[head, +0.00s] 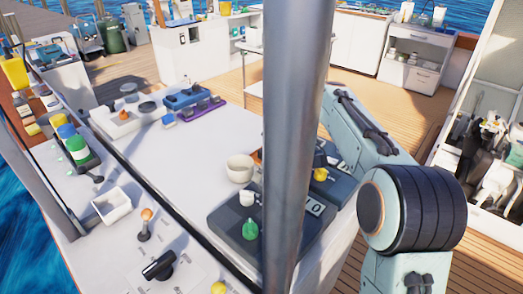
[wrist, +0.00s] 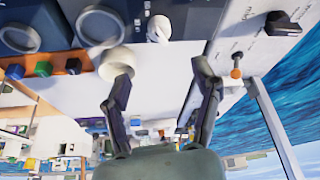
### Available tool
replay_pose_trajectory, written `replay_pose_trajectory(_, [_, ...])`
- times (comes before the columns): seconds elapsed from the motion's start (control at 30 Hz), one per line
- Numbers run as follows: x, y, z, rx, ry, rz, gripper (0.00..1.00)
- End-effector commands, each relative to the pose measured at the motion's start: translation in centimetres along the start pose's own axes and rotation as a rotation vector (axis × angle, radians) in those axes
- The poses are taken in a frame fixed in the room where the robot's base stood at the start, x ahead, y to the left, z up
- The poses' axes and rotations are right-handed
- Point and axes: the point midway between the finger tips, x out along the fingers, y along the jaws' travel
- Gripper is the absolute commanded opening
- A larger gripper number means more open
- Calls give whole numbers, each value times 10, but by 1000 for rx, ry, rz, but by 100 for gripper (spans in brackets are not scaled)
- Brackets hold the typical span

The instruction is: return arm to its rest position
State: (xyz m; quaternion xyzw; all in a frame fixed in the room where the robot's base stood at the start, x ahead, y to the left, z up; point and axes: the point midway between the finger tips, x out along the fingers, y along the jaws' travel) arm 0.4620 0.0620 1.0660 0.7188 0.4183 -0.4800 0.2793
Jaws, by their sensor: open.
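My gripper (wrist: 161,68) shows in the wrist view with its two dark fingers spread wide and nothing between them. Its left finger overlaps a white cup (wrist: 115,62) in the picture; I cannot tell whether they touch. In the head view my arm (head: 415,210) comes in from the right, bent at a large dark-ringed joint. The arm passes behind a thick grey pole (head: 293,140), and the gripper itself is not visible there.
An orange-topped lever (head: 146,222) and black knob (head: 158,265) stand nearer. Wooden deck lies beyond.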

Motion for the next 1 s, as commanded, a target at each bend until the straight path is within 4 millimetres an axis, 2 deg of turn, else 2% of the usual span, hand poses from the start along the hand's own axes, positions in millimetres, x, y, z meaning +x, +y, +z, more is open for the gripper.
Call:
replay_pose_trajectory(0.17, [-5, -7, 4, 32, -15, 5, 63])
replay_pose_trajectory(0.27, [-19, -30, 18, 139, -61, 22, 63])
replay_pose_trajectory(0.37, [-38, -70, 50, 337, -131, 59, 63])
replay_pose_trajectory(0.5, [-58, -142, 113, 689, -218, 132, 63])
replay_pose_trajectory(0.6, [-58, -190, 159, 916, -258, 175, 63])
replay_pose_trajectory(0.73, [-52, -230, 197, 1106, -284, 209, 63])
replay_pose_trajectory(0.83, [-43, -255, 204, 1015, -317, 158, 63])
replay_pose_trajectory(1.0, [-37, -270, 208, 950, -335, 124, 63])
